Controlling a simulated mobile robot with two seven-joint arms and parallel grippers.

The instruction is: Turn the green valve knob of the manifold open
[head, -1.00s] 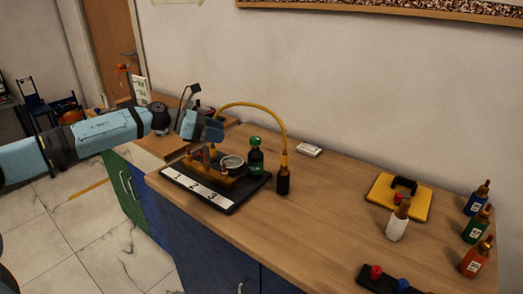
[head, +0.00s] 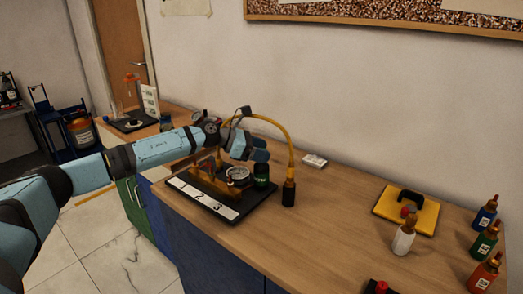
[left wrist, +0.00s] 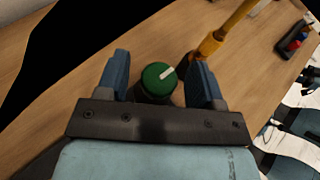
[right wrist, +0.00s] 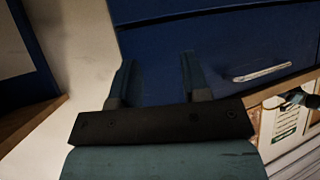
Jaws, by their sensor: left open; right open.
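The manifold (head: 228,194) is a brass-coloured body with a round gauge (head: 238,174), on a black base with a white strip marked 1, 2, 3. The green valve knob stands at its right end; its dark green body (head: 262,183) shows below my left gripper (head: 257,148), which hides the top. In the left wrist view the round green knob (left wrist: 158,76) has a white pointer line slanting up to the right. It lies between the open left fingers, with a gap on each side. My right gripper (right wrist: 162,75) is open and empty before a blue cabinet front (right wrist: 220,35).
A yellow hose (head: 290,150) arches behind the knob to a dark-based fitting (head: 288,192) close to its right. A yellow tray (head: 400,213), a white bottle (head: 404,238) and several coloured bottles (head: 482,243) stand farther right.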

